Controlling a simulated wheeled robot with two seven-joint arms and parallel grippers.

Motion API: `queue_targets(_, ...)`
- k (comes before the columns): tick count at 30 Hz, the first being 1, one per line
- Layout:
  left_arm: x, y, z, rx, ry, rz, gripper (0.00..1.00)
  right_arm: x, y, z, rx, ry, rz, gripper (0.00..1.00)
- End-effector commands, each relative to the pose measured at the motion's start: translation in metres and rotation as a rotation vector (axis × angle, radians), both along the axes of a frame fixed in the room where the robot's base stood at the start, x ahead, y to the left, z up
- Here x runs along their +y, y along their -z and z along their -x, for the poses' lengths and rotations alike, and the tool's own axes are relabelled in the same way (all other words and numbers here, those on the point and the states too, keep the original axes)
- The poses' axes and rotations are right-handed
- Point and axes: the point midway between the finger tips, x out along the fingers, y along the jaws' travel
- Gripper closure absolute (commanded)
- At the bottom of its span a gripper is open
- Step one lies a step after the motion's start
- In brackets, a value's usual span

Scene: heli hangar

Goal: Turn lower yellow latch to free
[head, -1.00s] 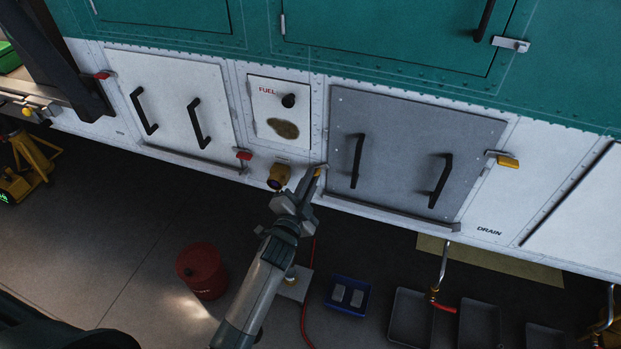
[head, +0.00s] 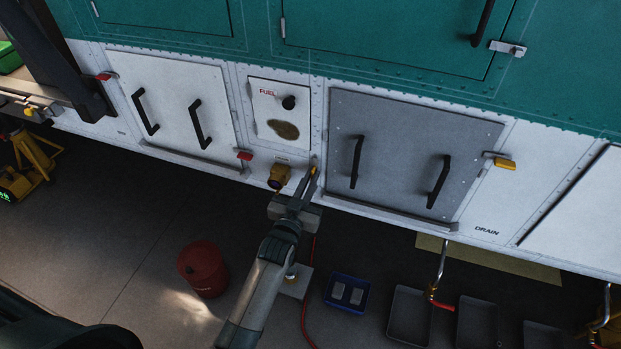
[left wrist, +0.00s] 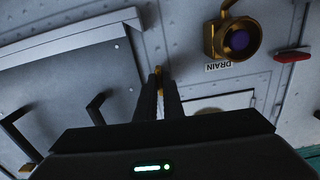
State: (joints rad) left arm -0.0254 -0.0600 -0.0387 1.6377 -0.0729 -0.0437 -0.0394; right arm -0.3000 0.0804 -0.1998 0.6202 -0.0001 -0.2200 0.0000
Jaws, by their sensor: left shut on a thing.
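The lower yellow latch (head: 313,171) is at the lower left corner of the grey panel (head: 405,140) with two black handles. My left gripper (head: 306,183) is shut on the latch from below, and its fingers hide most of it. In the left wrist view a small yellow tip of the latch (left wrist: 158,70) shows between the fingertips (left wrist: 158,88). A second yellow latch (head: 506,163) sits at the panel's right edge, sticking out sideways over the frame. My right gripper is not in view.
A brass drain fitting (head: 279,176) is close left of my left gripper; it also shows in the left wrist view (left wrist: 236,40). A ledge (head: 390,213) runs under the grey panel. A red bucket (head: 203,268), blue tray (head: 348,294) and grey trays (head: 409,316) stand on the floor.

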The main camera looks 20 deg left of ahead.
Motion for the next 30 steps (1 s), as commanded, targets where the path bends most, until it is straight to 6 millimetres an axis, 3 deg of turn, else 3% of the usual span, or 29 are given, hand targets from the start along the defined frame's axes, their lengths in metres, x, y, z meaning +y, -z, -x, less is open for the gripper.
queue_targets(19, 0.0000, -0.0001, -0.0003, 0.002, 0.000, 0.068, 1.00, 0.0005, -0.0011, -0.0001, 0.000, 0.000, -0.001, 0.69)
queue_targets(21, 0.0000, -0.0001, -0.0002, 0.002, 0.000, 0.068, 0.76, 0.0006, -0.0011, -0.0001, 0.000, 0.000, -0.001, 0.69)
queue_targets(30, -0.0001, 0.0000, 0.0000, 0.002, 0.000, 0.067, 0.74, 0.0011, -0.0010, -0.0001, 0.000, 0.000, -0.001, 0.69)
